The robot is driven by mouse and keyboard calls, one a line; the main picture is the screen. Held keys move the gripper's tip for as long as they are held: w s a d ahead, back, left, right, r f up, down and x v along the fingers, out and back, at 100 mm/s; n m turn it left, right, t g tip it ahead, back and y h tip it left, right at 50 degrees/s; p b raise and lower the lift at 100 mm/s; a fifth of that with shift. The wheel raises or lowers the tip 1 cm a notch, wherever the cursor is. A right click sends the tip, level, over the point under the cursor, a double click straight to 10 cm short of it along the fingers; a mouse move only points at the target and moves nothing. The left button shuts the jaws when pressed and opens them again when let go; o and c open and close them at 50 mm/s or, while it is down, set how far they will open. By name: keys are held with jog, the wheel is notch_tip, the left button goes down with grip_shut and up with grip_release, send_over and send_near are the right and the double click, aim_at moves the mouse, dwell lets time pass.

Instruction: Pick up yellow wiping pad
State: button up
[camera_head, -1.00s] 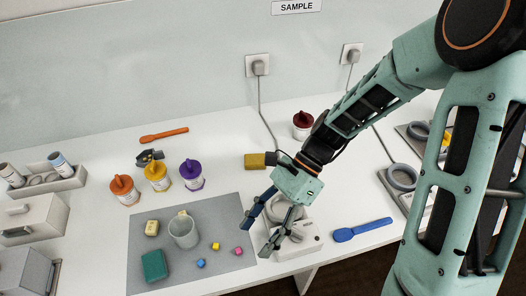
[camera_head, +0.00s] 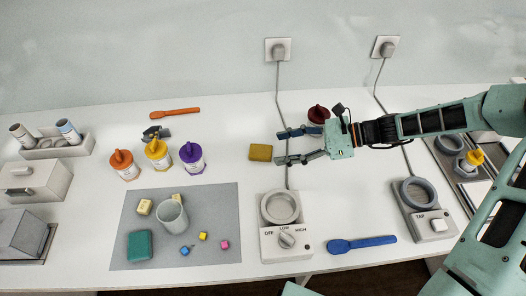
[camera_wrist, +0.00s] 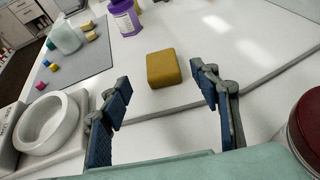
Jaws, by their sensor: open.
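The yellow wiping pad (camera_head: 260,152) is a mustard-yellow block lying on the white table, behind the hot plate with the dial. It also shows in the wrist view (camera_wrist: 163,68), ahead of my gripper and between the lines of its two fingers. My gripper (camera_head: 279,147) is open and empty, with its fingers pointing left toward the pad. In the wrist view my gripper (camera_wrist: 160,95) has its fingers spread wide on either side. The pad lies just beyond the fingertips, apart from them.
A grey cable (camera_head: 277,85) runs down between pad and gripper to the dial unit (camera_head: 287,243). A dark red-lidded jar (camera_head: 318,114) stands close behind my gripper. A purple-lidded bottle (camera_head: 192,160) stands left of the pad. A blue spatula (camera_head: 362,244) lies in front.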

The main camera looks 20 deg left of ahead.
aim_at(261, 150)
jog(key=p+x, duration=0.1)
jog(key=x, duration=0.6)
jog(key=shift+w+a, duration=0.1)
jog(key=shift+a, duration=0.2)
jog(key=shift+c, duration=0.7)
jog(key=c, duration=0.8)
